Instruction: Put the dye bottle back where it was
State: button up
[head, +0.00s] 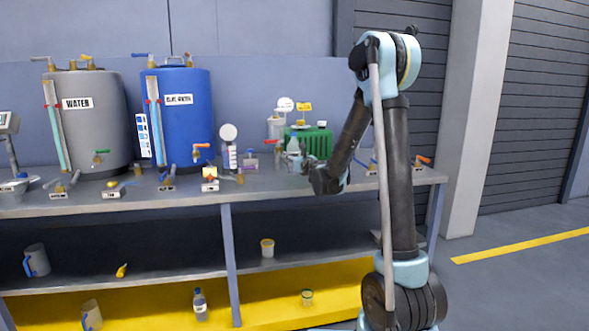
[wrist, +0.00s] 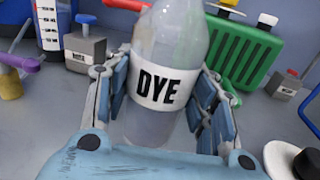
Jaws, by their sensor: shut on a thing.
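The dye bottle (wrist: 160,88) is a clear bottle with a white label reading DYE. It stands about upright between the fingers of my gripper (wrist: 158,105) in the wrist view, with its top cut off by the frame. In the head view the bottle (head: 293,146) shows small at the tip of my gripper (head: 297,161), above the workbench (head: 270,185). My gripper is shut on the bottle around its label. Whether the bottle's base touches the bench is hidden.
A green ribbed unit (head: 316,142) stands just behind the bottle. A white gauge (head: 228,132) and a small grey box (wrist: 85,45) stand to the left. The blue tank (head: 185,120) and grey water tank (head: 97,125) are farther left. Valves line the bench front.

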jog(key=shift+f, duration=1.8)
jog(key=shift+s, duration=0.1)
jog(key=o, duration=1.4)
